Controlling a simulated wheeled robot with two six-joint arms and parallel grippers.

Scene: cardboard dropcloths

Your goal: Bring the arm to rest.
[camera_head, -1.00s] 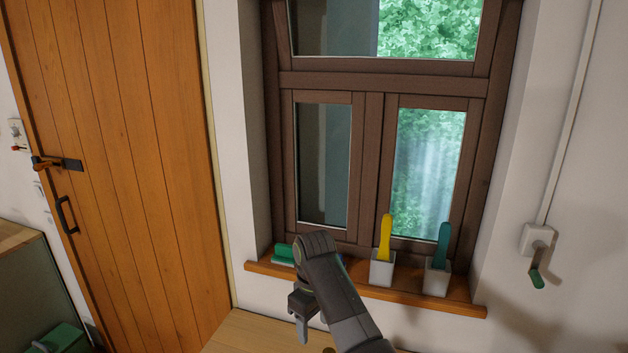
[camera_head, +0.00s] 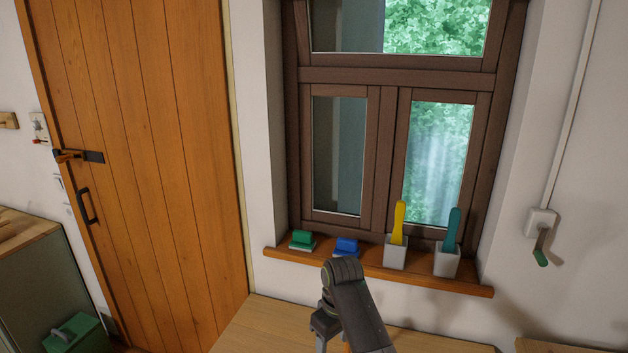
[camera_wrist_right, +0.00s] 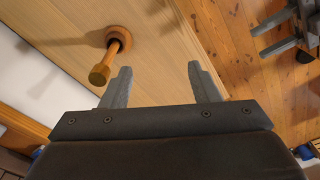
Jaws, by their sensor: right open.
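My right arm comes in from the bottom of the head view, bent, with its right gripper (camera_head: 328,343) low in front of the window sill and partly cut off by the lower edge. In the right wrist view the same gripper (camera_wrist_right: 160,69) has its two fingers wide apart with nothing between them. A pale wooden surface lies beyond the fingers, and a wooden peg (camera_wrist_right: 115,42) stands on it beside the left finger, apart from it. Grey prongs like those of another gripper (camera_wrist_right: 262,35) show at the upper right; I cannot tell their state.
The window sill (camera_head: 440,279) holds a green block (camera_head: 302,240), a blue block (camera_head: 347,246) and two pale holders (camera_head: 396,254) with yellow and teal handles. A wooden table (camera_head: 262,327) lies below. A door (camera_head: 140,150) stands left; a crank (camera_head: 541,243) hangs right.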

